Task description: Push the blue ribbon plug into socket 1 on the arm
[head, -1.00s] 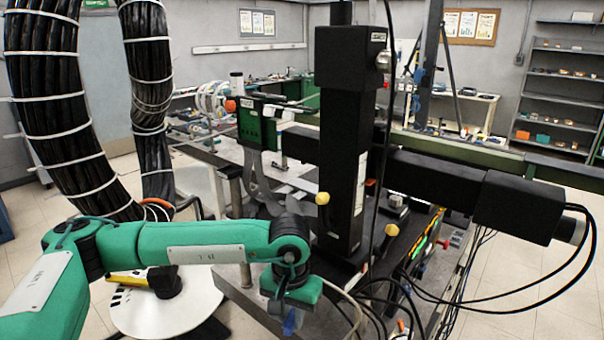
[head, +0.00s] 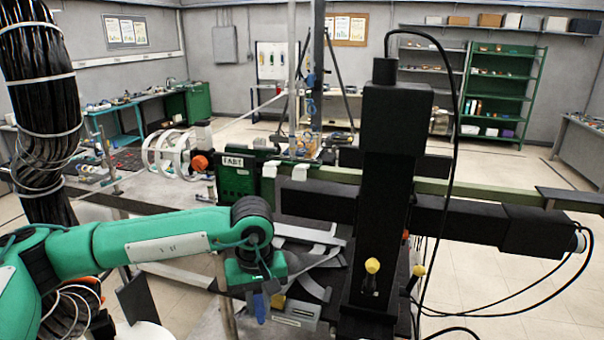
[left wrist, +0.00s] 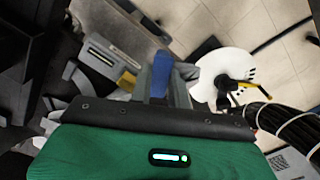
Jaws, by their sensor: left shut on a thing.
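My right gripper is not in view.
A black column (head: 385,200) and black horizontal beam (head: 480,222) stand right of the gripper. Grey ribbons (head: 315,262) hang behind the block. Loose black cables (head: 520,308) loop at the right. A white round top (left wrist: 232,70) shows in the left wrist view.

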